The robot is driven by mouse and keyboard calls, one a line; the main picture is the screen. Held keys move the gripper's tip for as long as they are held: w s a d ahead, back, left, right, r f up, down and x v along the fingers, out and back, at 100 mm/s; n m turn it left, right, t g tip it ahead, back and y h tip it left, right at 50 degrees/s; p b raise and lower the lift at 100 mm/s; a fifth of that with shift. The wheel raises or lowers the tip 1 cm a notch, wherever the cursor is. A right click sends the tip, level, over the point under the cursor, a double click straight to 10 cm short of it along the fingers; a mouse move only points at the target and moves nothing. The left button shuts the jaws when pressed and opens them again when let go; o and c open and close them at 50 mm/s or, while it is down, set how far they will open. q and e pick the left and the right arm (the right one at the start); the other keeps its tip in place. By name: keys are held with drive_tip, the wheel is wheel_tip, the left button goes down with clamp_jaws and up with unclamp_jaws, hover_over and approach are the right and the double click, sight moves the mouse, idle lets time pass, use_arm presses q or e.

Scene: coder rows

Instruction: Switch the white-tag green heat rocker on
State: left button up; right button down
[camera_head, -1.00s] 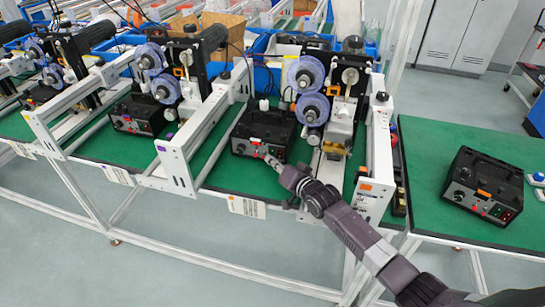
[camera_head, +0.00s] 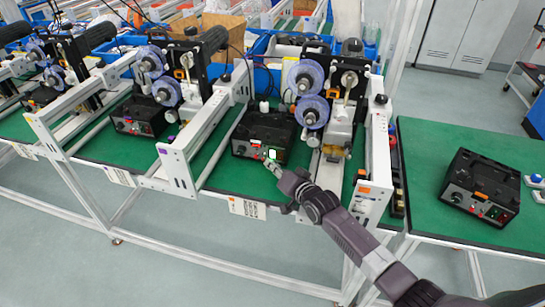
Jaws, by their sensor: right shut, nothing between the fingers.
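A black control box (camera_head: 266,126) stands on the green bench in the middle, with a pale tag (camera_head: 256,143) on its front panel. A bright white-green lit rocker (camera_head: 272,154) shows at the right part of that panel. My right gripper (camera_head: 270,163) is shut and empty, with its tip just below the lit rocker. I cannot tell whether the tip touches the panel. The tip partly hides the lower panel. My left gripper is not in view.
Another black box (camera_head: 482,180) with an orange tag stands on the right table. A further black box (camera_head: 139,114) stands at the left. White rail frames (camera_head: 178,170) flank the middle box. Roller machinery (camera_head: 308,95) rises behind it.

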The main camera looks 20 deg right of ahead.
drive_tip(key=s+a+p, duration=0.1)
drive_tip(key=p, duration=0.1)
drive_tip(key=s+a+r+p, duration=0.1)
drive_tip(key=s+p, duration=0.1)
drive_tip(key=shift+s+a, duration=0.25)
drive_tip(key=shift+s, duration=0.05)
drive_tip(key=shift+s+a+f+p, duration=0.1)
drive_tip(key=shift+s+a+p, duration=0.05)
drive_tip(key=shift+s+p, duration=0.15)
drive_tip(key=shift+f, duration=0.1)
